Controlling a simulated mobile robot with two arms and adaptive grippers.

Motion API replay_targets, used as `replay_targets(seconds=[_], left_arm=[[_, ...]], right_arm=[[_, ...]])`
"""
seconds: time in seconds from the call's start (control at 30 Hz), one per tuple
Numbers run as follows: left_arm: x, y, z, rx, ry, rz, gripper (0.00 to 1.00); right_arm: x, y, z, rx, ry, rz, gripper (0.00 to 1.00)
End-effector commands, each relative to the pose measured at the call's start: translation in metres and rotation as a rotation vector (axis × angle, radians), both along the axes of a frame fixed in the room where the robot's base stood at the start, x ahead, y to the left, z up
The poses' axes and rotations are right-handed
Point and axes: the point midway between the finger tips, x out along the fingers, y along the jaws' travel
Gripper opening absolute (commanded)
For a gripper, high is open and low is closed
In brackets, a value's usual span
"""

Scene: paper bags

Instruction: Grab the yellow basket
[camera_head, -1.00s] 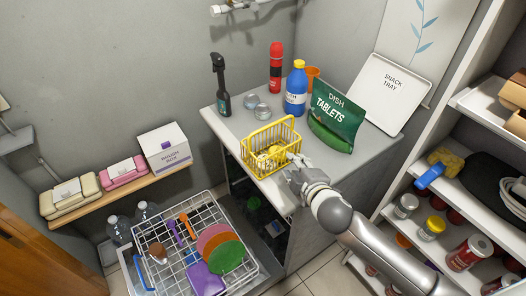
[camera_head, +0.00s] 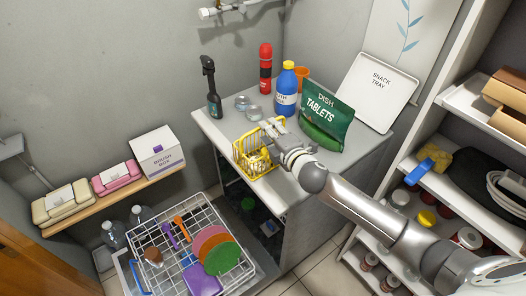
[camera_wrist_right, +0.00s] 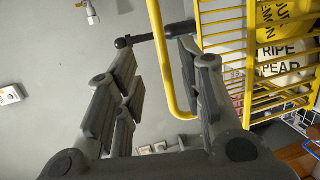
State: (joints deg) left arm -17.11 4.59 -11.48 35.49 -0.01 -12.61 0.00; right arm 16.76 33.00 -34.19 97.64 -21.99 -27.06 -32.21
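The yellow wire basket (camera_head: 249,160) stands on the grey counter at its front left, holding yellow-and-white labelled items. My right gripper (camera_head: 273,133) is at the basket's upper right and hides part of it. In the right wrist view the fingers of my right gripper (camera_wrist_right: 155,52) are spread apart. One bar of the yellow basket's handle (camera_wrist_right: 166,62) passes between them, closer to the right finger. The basket's wire side and its items fill the upper right there. I cannot tell whether the right finger touches the handle. My left gripper does not show.
A green tablets bag (camera_head: 325,117) stands right of the gripper. A dish rack (camera_head: 175,245) is below left, shelves (camera_head: 425,165) right.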

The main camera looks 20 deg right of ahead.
Motion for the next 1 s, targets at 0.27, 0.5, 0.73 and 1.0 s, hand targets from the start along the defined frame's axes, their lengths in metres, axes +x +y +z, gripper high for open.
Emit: replay_targets(seconds=[0.27,0.5,0.73,1.0], left_arm=[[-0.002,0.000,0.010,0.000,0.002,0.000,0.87],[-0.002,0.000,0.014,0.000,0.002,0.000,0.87],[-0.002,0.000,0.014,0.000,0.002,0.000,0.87],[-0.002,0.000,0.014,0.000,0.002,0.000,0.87]], right_arm=[[0.024,-0.001,-0.006,0.000,0.001,-0.002,0.36],[0.045,0.002,-0.012,0.001,0.001,-0.001,0.36],[0.049,0.003,-0.014,0.000,0.001,0.001,0.36],[0.049,0.002,-0.014,0.000,0.001,0.000,0.18]])
